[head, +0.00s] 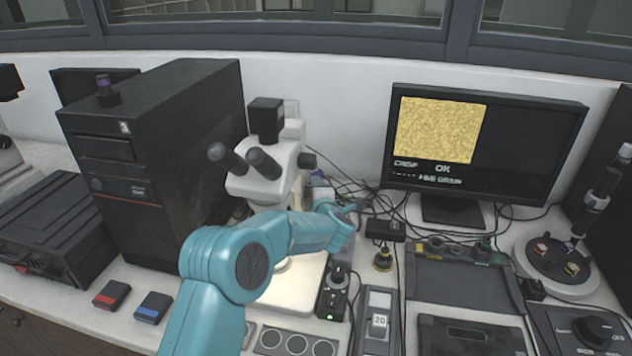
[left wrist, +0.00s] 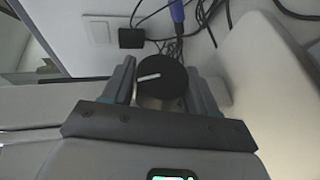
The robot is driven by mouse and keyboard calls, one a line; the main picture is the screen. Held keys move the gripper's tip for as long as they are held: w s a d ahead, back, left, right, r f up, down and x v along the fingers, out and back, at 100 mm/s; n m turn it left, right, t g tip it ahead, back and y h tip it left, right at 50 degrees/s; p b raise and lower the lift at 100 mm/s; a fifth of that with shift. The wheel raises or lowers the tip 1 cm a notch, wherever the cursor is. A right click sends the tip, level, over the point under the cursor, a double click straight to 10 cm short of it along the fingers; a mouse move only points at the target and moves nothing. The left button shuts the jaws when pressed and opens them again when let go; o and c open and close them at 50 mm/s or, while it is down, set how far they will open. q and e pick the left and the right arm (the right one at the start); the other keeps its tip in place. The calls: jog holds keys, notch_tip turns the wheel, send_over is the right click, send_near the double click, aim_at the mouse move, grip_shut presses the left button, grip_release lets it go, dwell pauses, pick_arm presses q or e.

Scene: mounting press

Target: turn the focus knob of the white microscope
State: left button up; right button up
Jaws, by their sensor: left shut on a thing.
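The white microscope (head: 262,186) stands beside the black computer tower, with black eyepieces and a black camera on top. My left gripper (head: 347,212) reaches to its right side, low by the column. In the left wrist view, the left gripper's fingers (left wrist: 163,92) are on either side of the round black focus knob (left wrist: 172,74), shut on it. A white line on the knob's face lies close to level, tilted slightly. In the head view my gripper and arm hide the knob. My right gripper is not in view.
The monitor (head: 485,150) shows a grainy yellow picture with the words "CRISP" and "OK". Black cables lie behind the gripper. A small black control box (head: 333,295) with a green light stands just in front. The black tower (head: 160,140) is at left.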

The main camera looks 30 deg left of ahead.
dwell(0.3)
pick_arm(q)
jog(key=o, duration=1)
jog(key=shift+c, duration=0.2)
jog(key=shift+s+d, duration=0.15)
jog(key=shift+s, duration=0.05)
jog(key=b+v, duration=0.3)
jog(key=v, duration=1.2)
jog(key=shift+s+d+r, duration=0.2)
jog(key=shift+s+r, duration=0.1)
